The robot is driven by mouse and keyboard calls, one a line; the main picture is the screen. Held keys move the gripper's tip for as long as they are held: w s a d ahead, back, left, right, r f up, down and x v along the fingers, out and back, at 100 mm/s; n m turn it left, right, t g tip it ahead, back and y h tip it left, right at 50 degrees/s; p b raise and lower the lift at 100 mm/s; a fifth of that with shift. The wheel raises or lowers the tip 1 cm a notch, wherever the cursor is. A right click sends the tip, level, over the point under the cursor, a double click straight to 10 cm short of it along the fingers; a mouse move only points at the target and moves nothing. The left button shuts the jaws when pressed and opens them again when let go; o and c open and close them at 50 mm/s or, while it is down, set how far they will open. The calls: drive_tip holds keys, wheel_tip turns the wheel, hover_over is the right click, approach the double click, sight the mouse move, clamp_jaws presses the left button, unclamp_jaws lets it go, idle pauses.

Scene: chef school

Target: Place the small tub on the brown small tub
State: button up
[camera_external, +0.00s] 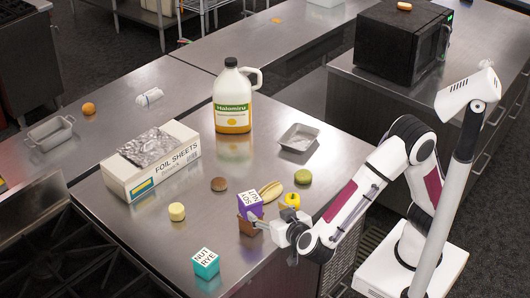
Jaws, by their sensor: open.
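A small purple tub (250,204) with white lettering on its lid sits on top of a small brown tub (247,228) near the front of the steel counter. The purple tub looks slightly turned relative to the brown one. A teal small tub (205,263) lettered "NUT RYE" stands apart, nearer the counter's front edge. My gripper (262,222) is open and reaches in from the right at the height where the two tubs meet. Its fingers are close to the tubs and partly hide the brown one; I cannot tell whether they touch.
Beside my gripper lie a yellow item (290,201), a long yellow item (270,192) and a green round item (303,177). A foil box (150,165), jug (232,100) and metal tray (298,137) stand farther back. The counter left of the tubs has free room.

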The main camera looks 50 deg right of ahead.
idle(0.5)
drive_tip(key=w+r+t+y, duration=0.2)
drive_tip(key=w+r+y, duration=0.4)
drive_tip(key=w+r, duration=0.35)
drive_tip(key=d+r+n+g+y, duration=0.2)
drive_tip(key=d+r+n+y, duration=0.2)
drive_tip(key=d+r+y, duration=0.15)
drive_tip(key=s+d+f+g+h, duration=0.2)
drive_tip(key=s+d+f, duration=0.2)
drive_tip(key=s+d, duration=0.3)
drive_tip(key=s+d+f+g+h, duration=0.2)
drive_tip(key=s+d+f, duration=0.2)
drive_tip(key=s+d, duration=0.4)
drive_tip(key=s+d+f+g+h, duration=0.2)
drive_tip(key=s+d+f, duration=0.3)
drive_tip(key=s+d, duration=0.3)
drive_tip(key=d, duration=0.4)
drive_tip(key=shift+s+g, duration=0.25)
drive_tip(key=shift+g, duration=0.15)
